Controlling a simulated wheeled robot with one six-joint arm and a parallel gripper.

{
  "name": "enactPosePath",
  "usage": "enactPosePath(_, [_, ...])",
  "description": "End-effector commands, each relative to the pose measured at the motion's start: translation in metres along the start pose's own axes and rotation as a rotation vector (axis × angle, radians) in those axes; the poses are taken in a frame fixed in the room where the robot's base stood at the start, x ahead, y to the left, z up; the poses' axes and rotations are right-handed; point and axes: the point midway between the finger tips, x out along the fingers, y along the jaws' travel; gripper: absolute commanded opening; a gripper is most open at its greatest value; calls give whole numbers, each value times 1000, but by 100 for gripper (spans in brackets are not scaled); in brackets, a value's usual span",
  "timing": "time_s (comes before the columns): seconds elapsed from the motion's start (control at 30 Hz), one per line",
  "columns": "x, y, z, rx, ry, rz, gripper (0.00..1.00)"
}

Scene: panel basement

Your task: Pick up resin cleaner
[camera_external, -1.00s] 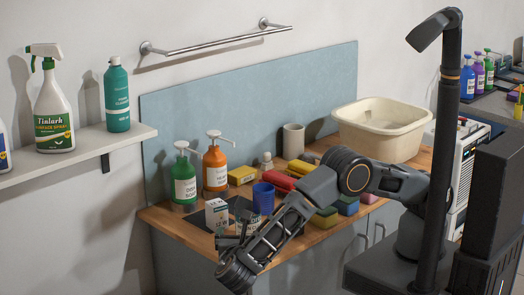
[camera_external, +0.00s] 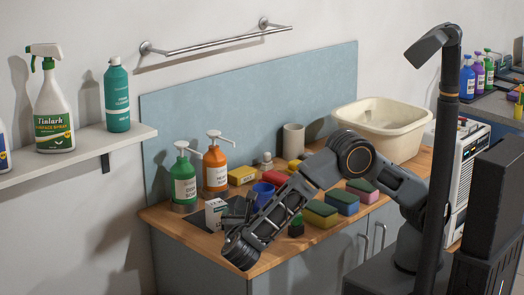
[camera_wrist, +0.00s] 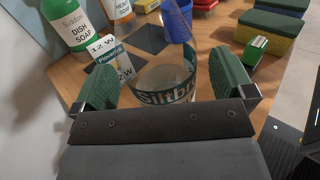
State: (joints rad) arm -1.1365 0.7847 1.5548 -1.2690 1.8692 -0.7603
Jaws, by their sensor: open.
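A clear jar (camera_wrist: 165,82) with a dark green label band reading "Siltbr…" stands on the counter in the wrist view. It may be the resin cleaner; its full name cannot be read. My gripper (camera_wrist: 163,86) is open, one green-padded finger on each side of the jar, with a visible gap at the left. Whether the right pad touches it is unclear. In the external view my gripper (camera_external: 238,207) is over the counter's front left, and it mostly hides the jar. A teal bottle (camera_external: 117,98) stands on the wall shelf, its small label unclear.
A white box (camera_external: 215,214) marked "12 W" is close to the left finger. A blue cup (camera_external: 263,191) is just behind the jar. Green dish soap (camera_external: 183,187) and an orange pump bottle (camera_external: 216,172) stand behind. Several sponges (camera_external: 320,214) lie right.

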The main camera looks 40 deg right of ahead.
Motion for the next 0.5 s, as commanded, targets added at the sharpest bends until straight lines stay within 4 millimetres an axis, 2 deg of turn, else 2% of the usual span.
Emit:
enactPosePath(0.17, [15, 0, 1, 2, 0, 0, 100])
enactPosePath(0.43, [17, 0, 0, 1, 0, 1, 100])
enactPosePath(0.5, [17, 0, 0, 1, 0, 1, 93])
